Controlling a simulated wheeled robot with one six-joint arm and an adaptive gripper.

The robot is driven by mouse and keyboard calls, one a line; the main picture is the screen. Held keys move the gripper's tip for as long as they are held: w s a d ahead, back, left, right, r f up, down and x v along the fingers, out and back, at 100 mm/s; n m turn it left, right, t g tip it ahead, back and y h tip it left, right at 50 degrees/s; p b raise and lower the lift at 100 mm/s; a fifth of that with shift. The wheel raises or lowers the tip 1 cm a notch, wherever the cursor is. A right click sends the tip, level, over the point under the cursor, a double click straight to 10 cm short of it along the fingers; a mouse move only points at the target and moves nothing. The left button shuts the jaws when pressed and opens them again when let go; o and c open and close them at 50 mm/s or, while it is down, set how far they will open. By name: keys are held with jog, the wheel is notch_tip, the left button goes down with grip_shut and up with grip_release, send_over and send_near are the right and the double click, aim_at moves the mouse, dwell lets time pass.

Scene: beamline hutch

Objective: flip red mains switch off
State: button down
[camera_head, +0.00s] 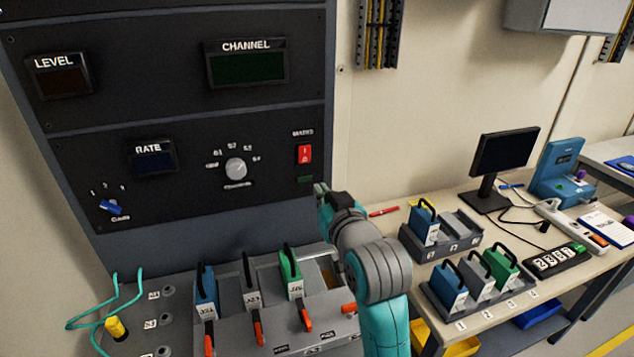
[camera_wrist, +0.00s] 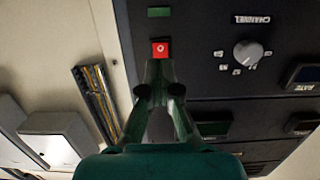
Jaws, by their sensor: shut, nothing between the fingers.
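The red mains switch (camera_head: 304,154) sits on the right side of the dark control panel, under a small MAINS label. In the wrist view the red switch (camera_wrist: 160,49) appears just beyond my fingertips, with a pale mark on its face. I cannot tell which way its rocker is tipped. My gripper (camera_head: 321,189) is shut and empty, pointing at the panel a little below and right of the switch in the head view. In the wrist view my gripper (camera_wrist: 159,66) has its fingertips together, close to the switch's edge; contact cannot be told.
A small dark green lamp (camera_head: 305,179) is under the switch. A round knob (camera_head: 236,168) and a blue gain knob (camera_head: 111,207) are to its left. Below stands a grey rack (camera_head: 236,311) with handled modules and red levers. A bench with a monitor (camera_head: 504,152) is at right.

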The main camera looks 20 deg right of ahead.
jog(key=shift+s+f, duration=0.15)
jog(key=shift+s, duration=0.85)
jog(key=shift+s+f, duration=0.1)
jog(key=shift+s, duration=0.85)
